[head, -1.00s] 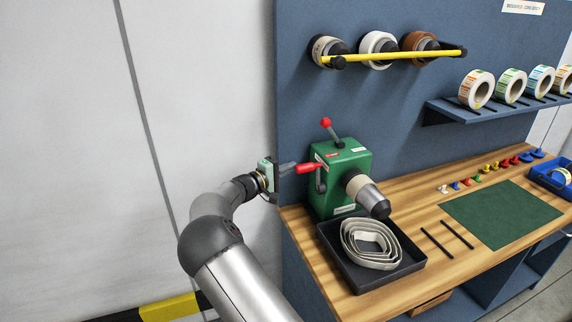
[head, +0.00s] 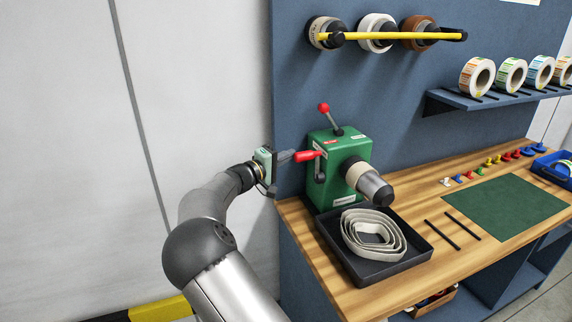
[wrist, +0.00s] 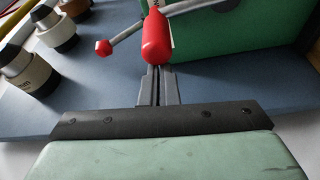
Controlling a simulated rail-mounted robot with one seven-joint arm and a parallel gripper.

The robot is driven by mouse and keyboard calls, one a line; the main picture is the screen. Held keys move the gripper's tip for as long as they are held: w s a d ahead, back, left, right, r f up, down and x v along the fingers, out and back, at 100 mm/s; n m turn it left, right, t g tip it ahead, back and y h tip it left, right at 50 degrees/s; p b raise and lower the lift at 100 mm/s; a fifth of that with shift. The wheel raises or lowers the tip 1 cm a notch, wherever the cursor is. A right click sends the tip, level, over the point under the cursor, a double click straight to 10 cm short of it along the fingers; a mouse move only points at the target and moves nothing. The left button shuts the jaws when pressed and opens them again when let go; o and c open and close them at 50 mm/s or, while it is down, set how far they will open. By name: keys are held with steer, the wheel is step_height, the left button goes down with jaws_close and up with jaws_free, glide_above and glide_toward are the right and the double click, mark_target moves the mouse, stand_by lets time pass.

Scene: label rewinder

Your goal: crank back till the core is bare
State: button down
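The green rewinder (head: 336,178) stands on the left end of the wooden bench. A silver spindle with a cream core (head: 358,174) sticks out from its right side. Its crank has a red handle (head: 310,155), pointing left at the machine's left side. My gripper (head: 289,155) is at that handle. In the wrist view the two fingers (wrist: 158,84) are close together at the near end of the red handle (wrist: 156,36); they appear shut on it. A black tray (head: 400,267) below the spindle holds a loose coil of pale strip (head: 372,234).
A lever with a red knob (head: 323,108) stands up from the machine's top. A yellow bar (head: 390,37) crosses several rolls on the blue panel. Label rolls sit on a shelf (head: 490,100). Two black rods (head: 440,236) and a green mat (head: 505,211) lie to the right.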

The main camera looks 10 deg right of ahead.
steer(key=shift+d, duration=0.1)
steer(key=w+a, duration=0.2)
steer(key=w, duration=0.2)
steer(key=b+v, duration=0.1)
steer(key=v, duration=0.8)
steer(key=shift+s+r+b, duration=0.3)
steer(key=shift+s+r, duration=0.05)
steer(key=shift+s, duration=0.05)
steer(key=shift+d, duration=0.1)
stand_by(0.7)
